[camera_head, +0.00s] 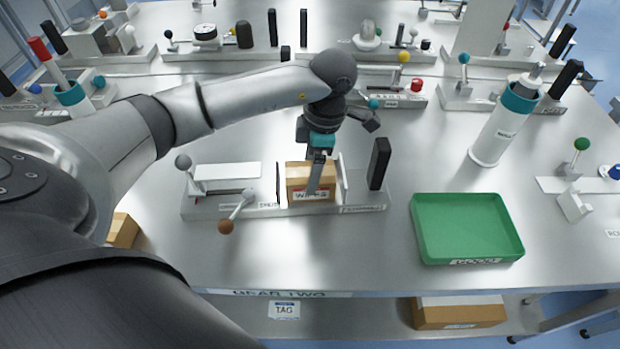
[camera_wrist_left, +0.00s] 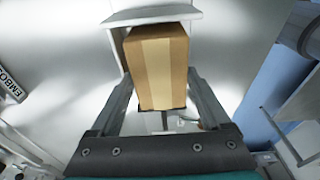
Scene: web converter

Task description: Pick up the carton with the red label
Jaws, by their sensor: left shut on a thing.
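A small brown carton (camera_head: 299,174) stands in the fixture (camera_head: 232,208) at the middle front of the table. In the left wrist view the carton (camera_wrist_left: 160,62), with a pale tape strip, sits between the two fingers (camera_wrist_left: 160,95), close to a white plate. My right gripper does not show.
A green tray (camera_head: 420,243) marked GOOD lies to the right, empty. A black upright block (camera_head: 379,164) stands close right of the carton. Other cartons are at left (camera_head: 122,231) and on the lower shelf (camera_head: 457,315).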

